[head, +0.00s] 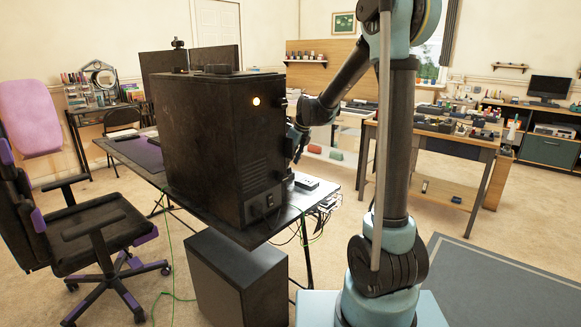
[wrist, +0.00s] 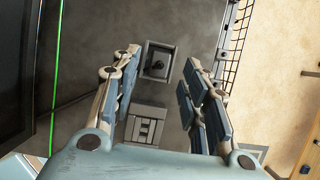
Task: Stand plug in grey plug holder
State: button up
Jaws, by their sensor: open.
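In the wrist view a small square grey holder (wrist: 150,73) sits on the dark desk top, between and just beyond my fingertips. A small black piece (wrist: 161,62), which looks like the plug, shows inside its rim; I cannot tell how deep it sits or whether it is upright. My gripper (wrist: 161,58) is open, with one finger on each side of the holder and nothing clearly gripped. In the head view my gripper (head: 297,143) is low over the desk, partly hidden behind the computer tower. The holder and plug cannot be made out there.
A pale block with dark slots, like a socket strip (wrist: 147,124), lies nearer my palm; a strip (head: 307,182) shows at the desk's edge. The large black computer tower (head: 215,145) stands close to the left of my arm. A wire rack (wrist: 234,45) runs along the edge.

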jog(key=v, duration=0.8)
jog(key=s+d+n, duration=0.5)
jog(key=s+d, duration=0.1)
jog(key=s, duration=0.3)
jog(key=s+d+f+n+h, duration=0.1)
jog(key=s+d+f+n, duration=0.3)
jog(key=s+n, duration=0.3)
jog(key=s+d+f+n+h, duration=0.1)
jog(key=s+d+f+n, duration=0.4)
jog(key=s, duration=0.7)
jog(key=s+d+f+n+h, duration=0.1)
jog(key=s+d+f+n, duration=0.4)
jog(key=s+n, duration=0.3)
jog(key=shift+s+d+n+g+h, duration=0.35)
jog(key=shift+s+d, duration=0.2)
jog(key=shift+s, duration=0.25)
jog(key=shift+f, duration=0.15)
jog(key=shift+w+f, duration=0.2)
jog(key=shift+w, duration=0.3)
